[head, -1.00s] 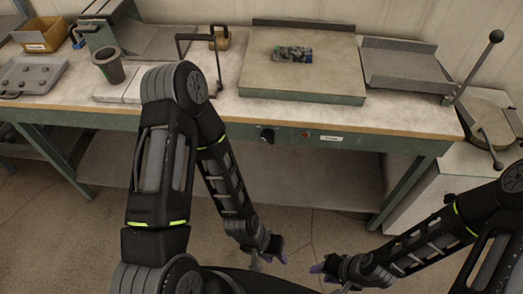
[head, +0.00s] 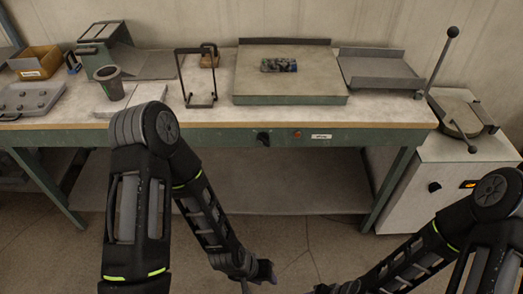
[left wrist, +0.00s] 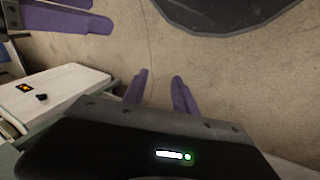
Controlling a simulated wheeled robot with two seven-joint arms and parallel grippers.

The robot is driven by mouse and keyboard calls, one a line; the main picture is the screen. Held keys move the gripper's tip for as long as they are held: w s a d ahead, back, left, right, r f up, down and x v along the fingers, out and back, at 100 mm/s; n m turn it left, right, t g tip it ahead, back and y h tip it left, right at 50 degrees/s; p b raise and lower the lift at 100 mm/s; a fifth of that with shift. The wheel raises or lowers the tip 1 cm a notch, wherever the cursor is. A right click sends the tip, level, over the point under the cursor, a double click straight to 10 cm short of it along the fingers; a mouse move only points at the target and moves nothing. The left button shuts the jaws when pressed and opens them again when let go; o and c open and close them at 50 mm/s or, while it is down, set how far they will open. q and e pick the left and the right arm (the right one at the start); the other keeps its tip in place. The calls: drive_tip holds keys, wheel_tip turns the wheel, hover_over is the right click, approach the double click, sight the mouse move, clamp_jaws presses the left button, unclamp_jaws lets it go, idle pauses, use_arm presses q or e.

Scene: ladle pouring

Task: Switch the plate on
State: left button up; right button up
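A round grey plate (head: 458,116) with a long ball-topped lever sits on a white cabinet (head: 445,205) at the right. The cabinet front has a black knob (head: 434,187) and an orange-lit switch (head: 468,184); both also show in the left wrist view. A broad flat plate (head: 290,85) lies on the bench, with a black knob (head: 263,138) and a red button (head: 298,135) on the bench front below. My left gripper (left wrist: 160,74) is open and empty, low in front of the bench. My right gripper's purple fingers (left wrist: 65,20) are apart and empty.
The bench (head: 210,137) also holds a dark cup (head: 110,83), an upright black frame (head: 195,78), a grey tray (head: 380,69) and a cardboard box (head: 35,61). A small patterned packet (head: 279,65) lies on the flat plate. The floor before the bench is clear.

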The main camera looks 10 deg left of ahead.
use_arm(q)
drive_tip(key=w+a+f+n+t+y+b, duration=0.1)
drive_tip(key=w+t+b, duration=0.2)
drive_tip(key=w+b, duration=0.35)
drive_tip(key=w+a+f+n+t+y+b, duration=0.1)
drive_tip(key=w+f+t+b, duration=0.15)
drive_tip(key=w, duration=0.65)
use_arm(e)
drive_tip(key=shift+o, duration=0.4)
wheel_tip(320, 180, down, 12)
drive_tip(key=shift+w+d+r+b, duration=0.15)
drive_tip(key=shift+w+d+b, duration=0.1)
drive_tip(key=shift+b, duration=0.15)
use_arm(q)
drive_tip(key=n+t+y+b, duration=0.6)
drive_tip(key=n+t+b, duration=0.3)
drive_tip(key=b, duration=1.2)
approach(262, 142)
drive_tip(key=m, duration=0.1)
drive_tip(key=shift+w+a+f+t, duration=0.1)
drive_tip(key=shift+w+f+t, duration=0.1)
drive_tip(key=shift+f+t, duration=0.25)
use_arm(e)
wheel_tip(262, 142, down, 20)
drive_tip(key=w+d, duration=0.1)
drive_tip(key=shift+f, duration=0.2)
